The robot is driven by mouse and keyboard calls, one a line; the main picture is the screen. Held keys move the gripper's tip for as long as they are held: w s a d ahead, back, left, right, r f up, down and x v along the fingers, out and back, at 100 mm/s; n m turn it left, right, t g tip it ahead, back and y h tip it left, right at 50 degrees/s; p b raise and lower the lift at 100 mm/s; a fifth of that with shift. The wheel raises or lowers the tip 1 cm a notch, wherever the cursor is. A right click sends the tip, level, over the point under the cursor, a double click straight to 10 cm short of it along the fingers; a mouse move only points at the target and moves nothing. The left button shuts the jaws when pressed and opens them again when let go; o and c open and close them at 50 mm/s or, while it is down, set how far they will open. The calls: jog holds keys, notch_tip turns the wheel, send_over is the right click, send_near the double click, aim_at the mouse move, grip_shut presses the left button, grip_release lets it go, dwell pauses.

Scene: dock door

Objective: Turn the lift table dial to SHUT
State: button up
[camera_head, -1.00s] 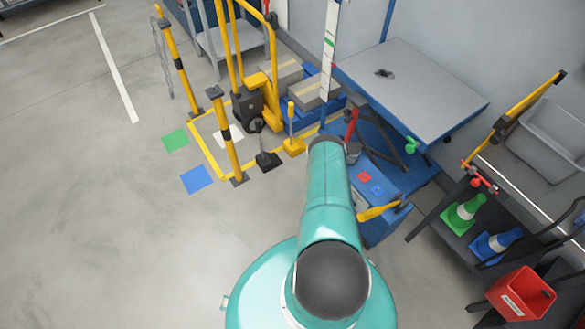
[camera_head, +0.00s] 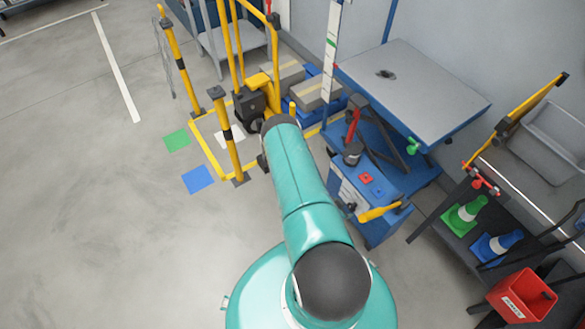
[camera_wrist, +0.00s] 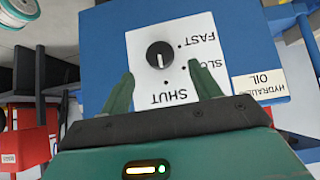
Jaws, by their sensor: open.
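The dial (camera_wrist: 159,54) is a round black knob on a white plate (camera_wrist: 143,40) fixed to a blue face. The plate reads FAST, SLOW and SHUT, with small dots around the knob. A short white mark on the knob points down in the wrist view, roughly towards SHUT; exact alignment is unclear. My gripper (camera_wrist: 161,69) is open, its green fingers on either side below the knob; I cannot tell whether they touch anything. The lift table (camera_head: 415,90) has a grey top and blue base in the head view, where my gripper is hidden.
A HYDRAULIC OIL label (camera_wrist: 259,84) is right of the dial plate. Yellow posts (camera_head: 228,135) stand at left; a shelf with green (camera_head: 464,212) and blue cones (camera_head: 495,245) is at right. The left floor is open.

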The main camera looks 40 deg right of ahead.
jog(key=v, duration=0.8)
jog(key=w+a+r+n+t+y, duration=0.1)
jog(key=w+a+r, duration=0.1)
jog(key=w+r, duration=0.4)
jog(key=w+a+r+n+t+y, duration=0.1)
jog(key=w+a+r+t+y, duration=0.1)
jog(key=w+r, duration=0.5)
jog(key=w, duration=0.5)
jog(key=shift+w+a, duration=0.25)
jog(key=shift+a, duration=0.1)
jog(key=shift+r, duration=0.1)
